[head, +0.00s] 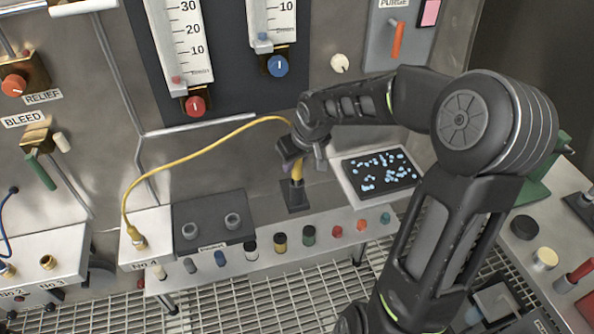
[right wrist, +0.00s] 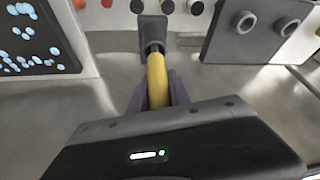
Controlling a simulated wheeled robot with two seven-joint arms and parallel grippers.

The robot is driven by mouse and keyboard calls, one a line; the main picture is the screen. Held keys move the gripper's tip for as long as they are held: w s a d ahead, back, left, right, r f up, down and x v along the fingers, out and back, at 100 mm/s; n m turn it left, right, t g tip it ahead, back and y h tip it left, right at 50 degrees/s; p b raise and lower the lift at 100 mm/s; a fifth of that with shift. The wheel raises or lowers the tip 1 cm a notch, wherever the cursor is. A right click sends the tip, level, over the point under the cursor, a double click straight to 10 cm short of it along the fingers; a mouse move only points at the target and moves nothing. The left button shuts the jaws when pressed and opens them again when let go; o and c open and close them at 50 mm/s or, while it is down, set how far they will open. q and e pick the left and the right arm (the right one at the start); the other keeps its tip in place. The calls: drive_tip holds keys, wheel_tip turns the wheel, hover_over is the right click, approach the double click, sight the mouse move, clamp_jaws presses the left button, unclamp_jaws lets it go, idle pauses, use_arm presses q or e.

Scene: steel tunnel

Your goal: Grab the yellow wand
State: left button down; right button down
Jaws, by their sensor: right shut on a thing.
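The yellow wand (head: 297,171) stands upright in a dark holder (head: 295,196) on the panel's ledge. A yellow cable runs from the wand's top to a brass fitting on a white box at the left. My right gripper (head: 298,158) is shut on the wand's upper part, and its jaws hide some of it. In the right wrist view the yellow wand (right wrist: 157,80) lies between the fingers, with its lower end at the dark holder (right wrist: 151,35). My left gripper is not in view.
A screen with pale blue spots (head: 381,171) lies just right of the wand. A dark block with two sockets (head: 213,226) is at its left. Several coloured knobs line the ledge's front. The yellow cable (head: 190,157) arcs across the panel below two gauges.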

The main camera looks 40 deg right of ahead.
drive_tip(key=shift+r, duration=0.1)
idle(0.4)
wheel_tip(320, 180, up, 12)
drive_tip(key=shift+f+b, duration=0.2)
drive_tip(key=shift+b, duration=0.35)
drive_tip(key=s+a+b, duration=0.1)
drive_tip(key=s+b, duration=0.3)
drive_tip(key=s, duration=1.4)
drive_tip(key=shift+a, duration=0.15)
drive_tip(key=shift+r, duration=0.1)
